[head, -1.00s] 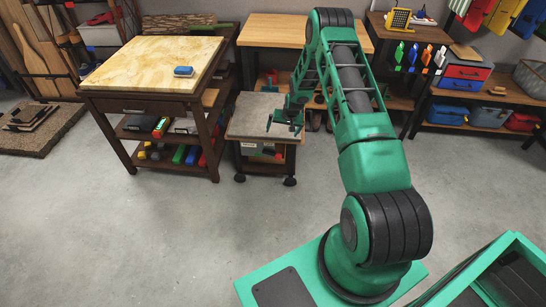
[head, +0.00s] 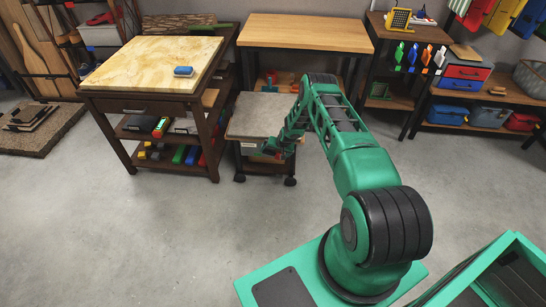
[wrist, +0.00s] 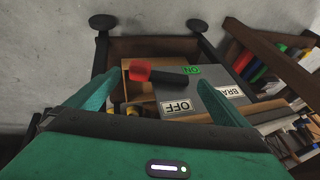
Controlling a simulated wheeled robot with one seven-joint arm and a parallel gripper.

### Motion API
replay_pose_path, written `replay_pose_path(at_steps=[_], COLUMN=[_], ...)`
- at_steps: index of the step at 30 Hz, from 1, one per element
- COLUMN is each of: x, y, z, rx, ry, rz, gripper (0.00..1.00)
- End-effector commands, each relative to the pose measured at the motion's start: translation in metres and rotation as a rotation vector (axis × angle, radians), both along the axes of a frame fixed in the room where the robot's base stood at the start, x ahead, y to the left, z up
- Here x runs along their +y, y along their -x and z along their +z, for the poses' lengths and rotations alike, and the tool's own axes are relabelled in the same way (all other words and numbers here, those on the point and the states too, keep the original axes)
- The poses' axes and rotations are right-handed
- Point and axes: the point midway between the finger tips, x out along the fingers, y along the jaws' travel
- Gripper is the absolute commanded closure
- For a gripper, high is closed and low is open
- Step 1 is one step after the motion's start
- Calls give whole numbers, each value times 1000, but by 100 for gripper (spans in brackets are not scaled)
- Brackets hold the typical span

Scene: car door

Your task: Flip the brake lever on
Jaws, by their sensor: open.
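The brake lever (wrist: 170,76) shows in the wrist view, with a red knob (wrist: 140,70) at its left end and a black shaft running right. It is on a grey box (wrist: 203,98) with a green ON label (wrist: 192,70), a white OFF label (wrist: 175,107) and a partly hidden "BRA" label (wrist: 230,92). My gripper (wrist: 148,78) is open, its two green fingers appearing on either side of the lever. Contact cannot be told. In the head view my gripper (head: 276,148) is low at the front of the small cart (head: 258,112), largely hiding the box.
The box is inside the cart's lower shelf, under its grey top. A dark wooden table (head: 150,66) with a marble-like top stands to the left. A wooden workbench (head: 305,33) stands behind. Open concrete floor (head: 130,235) lies in front.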

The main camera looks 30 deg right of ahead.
Motion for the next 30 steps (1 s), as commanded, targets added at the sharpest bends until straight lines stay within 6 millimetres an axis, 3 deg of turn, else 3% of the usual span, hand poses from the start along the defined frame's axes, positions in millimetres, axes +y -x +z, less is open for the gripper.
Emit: replay_pose_path(at_steps=[5, 12, 25, 30], x=[1, 1, 1, 0], y=[-11, -20, -22, -22], z=[-22, -38, -41, -41], rx=[0, 0, 0, 1], ry=[0, 0, 0, 1], rz=[0, 0, 0, 0], gripper=[0, 0, 0, 41])
